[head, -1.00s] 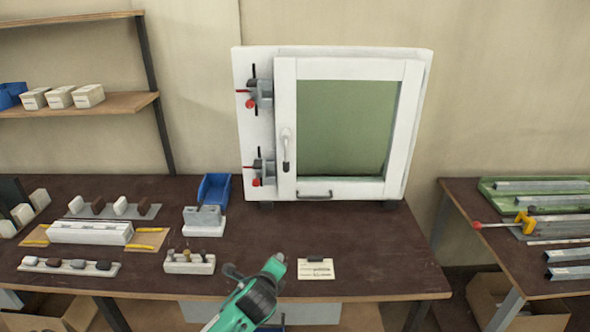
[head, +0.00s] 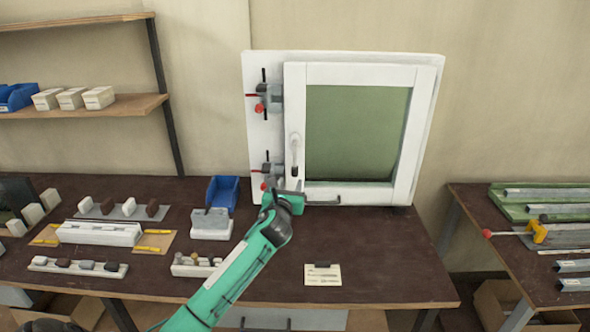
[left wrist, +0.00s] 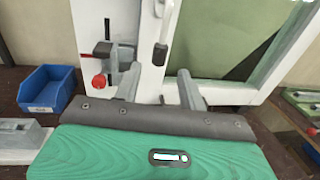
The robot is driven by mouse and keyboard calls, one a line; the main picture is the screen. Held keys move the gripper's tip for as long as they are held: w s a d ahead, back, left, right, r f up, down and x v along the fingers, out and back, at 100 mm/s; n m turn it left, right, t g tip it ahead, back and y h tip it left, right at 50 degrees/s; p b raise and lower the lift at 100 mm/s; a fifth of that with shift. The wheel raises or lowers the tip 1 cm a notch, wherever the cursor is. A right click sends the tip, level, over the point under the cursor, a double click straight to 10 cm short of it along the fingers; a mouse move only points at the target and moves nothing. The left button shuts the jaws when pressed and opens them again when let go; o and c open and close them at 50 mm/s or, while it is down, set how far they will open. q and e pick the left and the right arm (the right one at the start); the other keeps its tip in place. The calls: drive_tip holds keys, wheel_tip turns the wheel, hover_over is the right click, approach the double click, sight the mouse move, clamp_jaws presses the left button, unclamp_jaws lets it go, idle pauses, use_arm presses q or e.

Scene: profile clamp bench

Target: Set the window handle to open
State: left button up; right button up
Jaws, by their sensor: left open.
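The white window (head: 358,72) stands at the back of the bench with a green pane. Its handle (head: 294,150) is on the left side of the sash, with the dark grip pointing straight down. The handle (left wrist: 161,50) also shows in the left wrist view, just beyond the fingertips. My left gripper (head: 293,190) is just below the handle, in front of the window's lower left part. In the left wrist view, the left gripper (left wrist: 160,84) has its two grey fingers apart with nothing between them. My right gripper is not in view.
Two clamps with red knobs, upper (head: 266,97) and lower (head: 268,172), sit left of the handle. A grey bar (head: 325,201) lies low on the window. A blue bin (head: 222,192) and white blocks stand to the left.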

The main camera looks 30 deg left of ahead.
sight(294, 172)
use_arm(q)
drive_tip(key=p+x, duration=0.1)
drive_tip(key=x, duration=0.8)
clamp_jaws()
